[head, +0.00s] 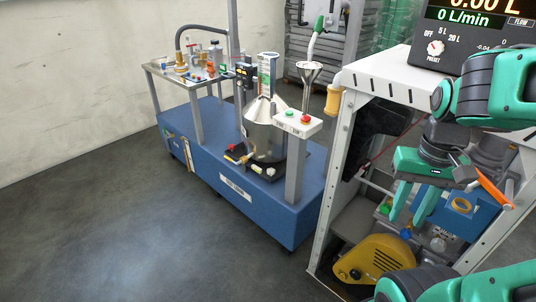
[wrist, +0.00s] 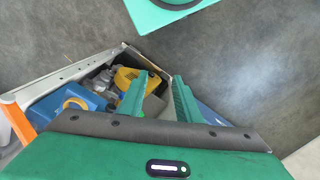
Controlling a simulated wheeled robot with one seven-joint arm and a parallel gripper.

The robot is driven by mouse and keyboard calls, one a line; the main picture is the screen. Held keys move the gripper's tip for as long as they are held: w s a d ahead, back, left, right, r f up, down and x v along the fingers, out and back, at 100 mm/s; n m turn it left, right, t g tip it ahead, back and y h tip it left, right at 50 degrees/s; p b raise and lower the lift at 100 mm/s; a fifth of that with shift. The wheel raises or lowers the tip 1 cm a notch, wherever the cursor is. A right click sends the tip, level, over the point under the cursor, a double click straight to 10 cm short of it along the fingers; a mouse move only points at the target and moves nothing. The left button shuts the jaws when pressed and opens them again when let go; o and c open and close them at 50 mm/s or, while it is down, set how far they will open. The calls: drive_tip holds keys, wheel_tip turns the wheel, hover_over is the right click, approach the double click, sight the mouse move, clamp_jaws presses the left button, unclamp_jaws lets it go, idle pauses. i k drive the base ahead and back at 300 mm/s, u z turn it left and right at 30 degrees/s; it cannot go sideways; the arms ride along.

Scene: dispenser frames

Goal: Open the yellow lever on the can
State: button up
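A steel can (head: 265,138) with a cone-shaped top stands upright on the blue cart (head: 232,187). A small yellowish part (head: 236,157) shows low at the can's left side; it is too small to tell whether it is the yellow lever or how it is set. My gripper (head: 406,221) hangs at the right, in front of the white-topped frame and well apart from the can. Its two green fingers point down, spread apart with nothing between them. The wrist view shows the same open fingers (wrist: 161,78); the can is not in that view.
The white-topped frame (head: 395,85) stands between my gripper and the can. Its lower shelf holds a yellow housing (head: 375,258) and a blue box (head: 452,208), which also shows in the wrist view (wrist: 68,104). A white button box (head: 298,123) stands beside the can. Grey floor (head: 130,230) is clear at left.

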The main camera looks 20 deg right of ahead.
sight(230, 159)
drive_tip(key=k, duration=0.65)
drive_tip(key=u, duration=0.15)
drive_tip(key=i, duration=0.45)
drive_tip(key=u, duration=0.55)
drive_tip(key=i, duration=2)
drive_tip(key=z, duration=0.4)
